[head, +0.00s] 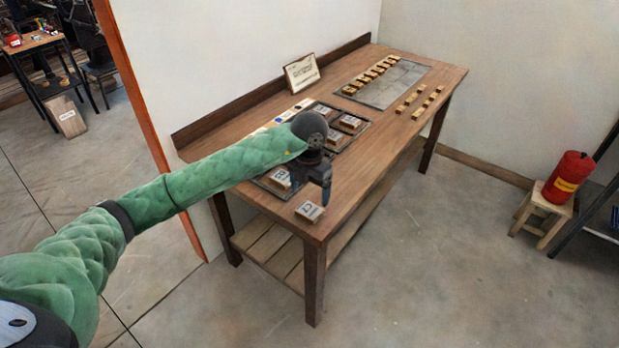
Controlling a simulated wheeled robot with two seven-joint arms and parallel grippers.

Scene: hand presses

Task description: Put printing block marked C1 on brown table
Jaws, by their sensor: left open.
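The brown table (372,166) stands against the wall. A pale printing block (309,211) lies flat on the bare wood at its near corner, outside the dark tray; its dark marking looks like C1 but is small. My left gripper (326,193) is open, pointing down just above and to the right of that block, apart from it and holding nothing I can see. My left arm reaches across the table's left end. My right gripper is not in view.
A dark tray (262,184) holds several more blocks, partly hidden by my arm. A small sign (301,73) stands at the back. A grey plate (391,88) and several small wooden pieces occupy the far end. A red extinguisher (568,177) sits on a stool at right.

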